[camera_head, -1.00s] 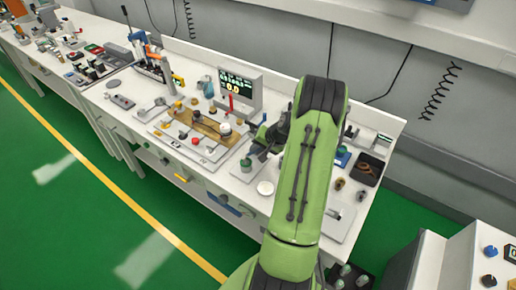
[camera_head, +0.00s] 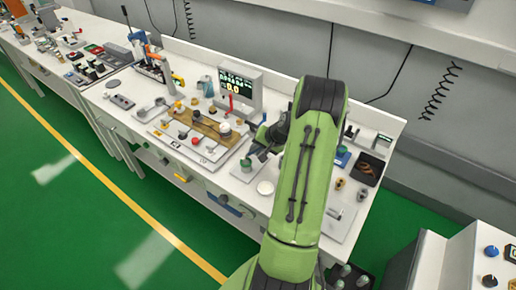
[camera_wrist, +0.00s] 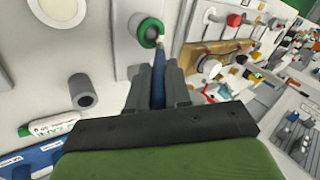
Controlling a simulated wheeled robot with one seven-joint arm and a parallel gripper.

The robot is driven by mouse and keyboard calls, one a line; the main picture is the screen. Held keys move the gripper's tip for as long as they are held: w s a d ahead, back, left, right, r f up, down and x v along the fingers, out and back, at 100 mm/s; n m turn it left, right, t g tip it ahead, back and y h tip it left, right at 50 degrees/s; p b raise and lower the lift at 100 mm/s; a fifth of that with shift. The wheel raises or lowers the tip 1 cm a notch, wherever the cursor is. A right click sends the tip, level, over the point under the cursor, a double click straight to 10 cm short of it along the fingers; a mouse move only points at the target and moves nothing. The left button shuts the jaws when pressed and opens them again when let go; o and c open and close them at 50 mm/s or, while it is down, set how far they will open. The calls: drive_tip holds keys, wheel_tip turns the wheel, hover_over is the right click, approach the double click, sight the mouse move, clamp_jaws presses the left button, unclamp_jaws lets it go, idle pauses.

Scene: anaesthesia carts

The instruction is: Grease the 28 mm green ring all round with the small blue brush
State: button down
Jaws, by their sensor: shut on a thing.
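My gripper (camera_wrist: 158,88) is shut on the small blue brush (camera_wrist: 158,72), whose handle shows between the fingers in the wrist view. The brush's pale tip reaches the right side of the green ring (camera_wrist: 142,35); I cannot tell whether it touches. The ring sits around a pale round part standing on the bench. In the head view my gripper (camera_head: 262,146) is close above and to the right of the green ring (camera_head: 247,164). The brush is too small to make out there.
In the wrist view a grey hollow cylinder (camera_wrist: 82,92), a white and green tube (camera_wrist: 52,126) and a white disc (camera_wrist: 62,8) lie to the left. A display (camera_head: 238,89) stands behind. A board with several knobs (camera_head: 185,117) is left of my gripper.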

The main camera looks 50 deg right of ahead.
drive_tip(key=shift+r+p, duration=2.3)
drive_tip(key=shift+r, duration=1.3)
drive_tip(key=shift+f, duration=0.25)
drive_tip(key=f+b, duration=0.5)
drive_tip(key=shift+s+d+f, duration=0.15)
drive_tip(key=shift+s+f, duration=0.1)
drive_tip(key=shift+s, duration=0.15)
drive_tip(key=shift+f+b, duration=0.65)
drive_tip(key=shift+r, duration=0.1)
drive_tip(key=shift+r+p, duration=2.45)
drive_tip(key=shift+r, duration=1.1)
